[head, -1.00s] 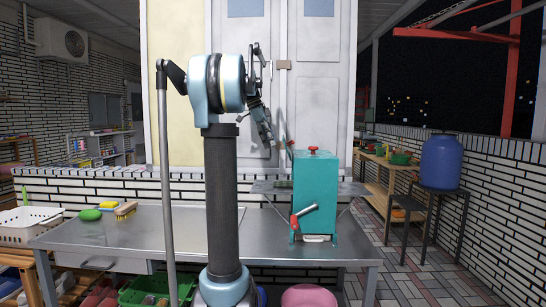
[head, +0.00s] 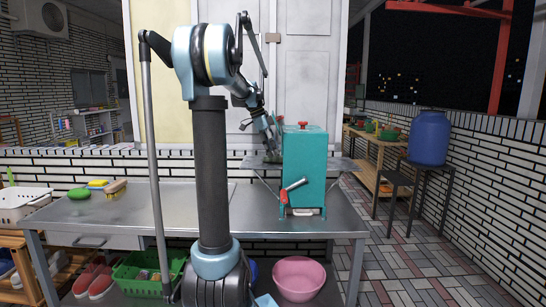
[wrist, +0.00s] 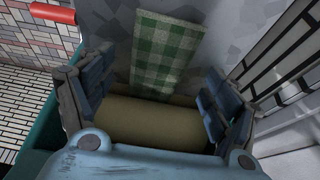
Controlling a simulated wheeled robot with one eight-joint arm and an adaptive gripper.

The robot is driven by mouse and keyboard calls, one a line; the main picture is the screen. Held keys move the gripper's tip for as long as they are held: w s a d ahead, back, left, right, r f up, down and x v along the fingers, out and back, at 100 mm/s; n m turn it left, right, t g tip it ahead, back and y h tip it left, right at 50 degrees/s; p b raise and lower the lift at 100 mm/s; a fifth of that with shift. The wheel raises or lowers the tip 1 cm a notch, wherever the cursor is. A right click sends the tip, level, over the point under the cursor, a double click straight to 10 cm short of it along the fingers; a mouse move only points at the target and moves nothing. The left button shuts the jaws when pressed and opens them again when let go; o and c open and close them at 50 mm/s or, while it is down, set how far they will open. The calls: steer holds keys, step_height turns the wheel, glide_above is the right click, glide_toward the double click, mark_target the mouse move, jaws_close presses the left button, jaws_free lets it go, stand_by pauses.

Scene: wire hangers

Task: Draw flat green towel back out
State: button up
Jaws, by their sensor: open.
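In the wrist view, a green-and-white checked towel (wrist: 162,52) lies flat on a grey surface, beyond my fingers. My gripper (wrist: 150,92) is open, with one dark blue-grey finger at each side. A smooth olive-yellow rounded thing (wrist: 150,122) lies across the space between the fingers, nearer the camera than the towel. I cannot tell whether the fingers touch it. In the head view, my gripper (head: 271,148) points down at the grey shelf behind the counter, just left of the teal box. The towel cannot be made out there.
The teal box (head: 305,165) with a red knob and a red-handled lever stands close to my gripper's right. The narrow shelf (head: 343,166) runs behind the steel counter (head: 140,210).

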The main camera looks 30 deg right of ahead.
steer(key=shift+x, duration=1.25)
steer(key=c, duration=1.2)
